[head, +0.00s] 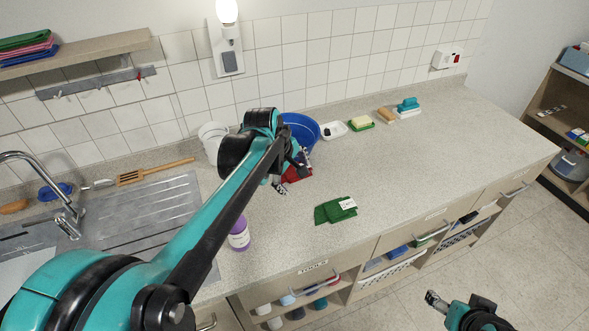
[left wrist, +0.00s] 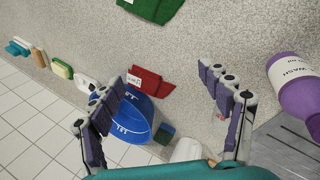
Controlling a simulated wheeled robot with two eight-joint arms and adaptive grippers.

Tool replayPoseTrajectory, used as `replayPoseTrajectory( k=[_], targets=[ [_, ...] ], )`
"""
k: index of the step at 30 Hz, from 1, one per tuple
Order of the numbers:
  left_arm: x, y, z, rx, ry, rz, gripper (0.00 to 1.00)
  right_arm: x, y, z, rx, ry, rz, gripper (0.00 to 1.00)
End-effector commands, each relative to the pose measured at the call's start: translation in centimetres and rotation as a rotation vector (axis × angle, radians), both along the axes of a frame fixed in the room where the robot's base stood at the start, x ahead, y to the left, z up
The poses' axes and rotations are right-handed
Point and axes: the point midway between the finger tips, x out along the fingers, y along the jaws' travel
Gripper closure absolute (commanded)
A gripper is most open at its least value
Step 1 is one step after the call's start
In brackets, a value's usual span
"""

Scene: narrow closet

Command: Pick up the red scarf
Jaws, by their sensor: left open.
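The red scarf (head: 298,174) lies folded on the speckled counter, in front of the blue bucket. My left gripper (head: 291,173) is above it in the head view and partly hides it. In the left wrist view the red scarf (left wrist: 152,84), with a white label, shows between the spread fingers of my left gripper (left wrist: 165,88), nearer the left finger. That gripper is open with nothing in it; I cannot tell its exact height over the scarf. My right gripper (head: 437,300) is low at the bottom right, off the counter, its jaws too small to read.
A blue bucket (head: 303,125) stands behind the scarf. A folded green cloth (head: 335,210) lies to its right, nearer the front edge. The right part of the counter (head: 445,150) is clear.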

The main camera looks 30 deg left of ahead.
Motion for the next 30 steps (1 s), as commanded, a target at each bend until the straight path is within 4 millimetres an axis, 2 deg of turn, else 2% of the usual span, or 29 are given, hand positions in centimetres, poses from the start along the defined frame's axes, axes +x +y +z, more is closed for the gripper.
replayPoseTrajectory(
  k=[1,6,9,12,17,27,30],
  targets=[
    [2.1,2.2,0.0,-0.073,0.029,0.138,0.22,0.0,0.0,0.6,0.000,0.000,0.000,0.28],
    [6.9,8.1,-2.1,-0.303,0.130,0.572,0.22,0.0,0.0,1.5,0.000,0.000,0.000,0.28],
    [8.6,10.9,-3.6,-0.403,0.180,0.765,0.22,0.0,0.0,1.9,0.000,0.000,0.000,0.28],
    [9.5,12.8,-4.8,-0.471,0.216,0.898,0.22,0.0,0.0,2.1,0.000,0.000,0.000,0.28],
    [10.2,14.1,-6.1,-0.519,0.244,0.994,0.22,0.0,0.0,2.2,0.000,0.000,0.000,0.28],
    [11.7,13.0,-10.8,-0.521,0.245,1.002,0.22,0.0,0.0,0.9,0.000,0.000,0.000,0.28],
    [11.9,12.8,-11.5,-0.521,0.245,1.002,0.22,0.0,0.0,0.7,0.000,0.000,0.000,0.28]
  ],
)
